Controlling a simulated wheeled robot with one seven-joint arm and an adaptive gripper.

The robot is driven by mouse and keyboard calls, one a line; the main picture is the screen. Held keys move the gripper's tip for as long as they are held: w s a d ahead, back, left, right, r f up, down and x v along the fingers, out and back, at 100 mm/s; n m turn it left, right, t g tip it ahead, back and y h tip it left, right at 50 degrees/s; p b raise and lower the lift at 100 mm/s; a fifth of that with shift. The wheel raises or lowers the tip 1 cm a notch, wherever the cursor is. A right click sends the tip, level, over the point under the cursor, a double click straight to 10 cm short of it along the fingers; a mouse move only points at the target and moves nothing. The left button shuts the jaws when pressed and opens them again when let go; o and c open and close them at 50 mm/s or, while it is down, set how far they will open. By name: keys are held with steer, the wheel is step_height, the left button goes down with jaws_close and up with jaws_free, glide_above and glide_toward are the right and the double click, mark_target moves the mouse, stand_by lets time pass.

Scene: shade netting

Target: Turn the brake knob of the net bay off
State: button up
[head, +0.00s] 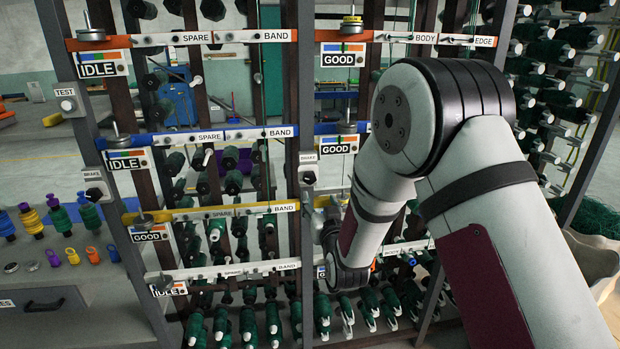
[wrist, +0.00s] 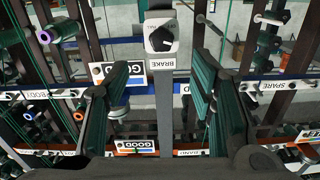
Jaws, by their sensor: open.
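In the wrist view, a brake knob (wrist: 161,39) with a pale face and a dark grip sits on a grey upright post. A small BRAKE label (wrist: 162,64) is beside it. In the head view, a knob with a BRAKE label (head: 309,178) is on the middle post. My gripper (wrist: 160,78) is open and empty, its two fingers apart on either side of the post, with the knob beyond their tips near the top of the wrist view. In the head view my gripper (head: 322,218) is small and partly hidden by my arm, just below the middle-post knob.
Coloured rails with GOOD and IDLE cards (head: 340,55) cross the racks of green spools. A grey bench (head: 50,290) with coloured bobbins stands at left.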

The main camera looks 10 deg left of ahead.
mark_target(310, 180)
steer(key=x, duration=1.3)
steer(key=shift+w+a, duration=0.2)
steer(key=shift+w, duration=0.15)
steer(key=shift+c, duration=0.3)
steer(key=c, duration=1.1)
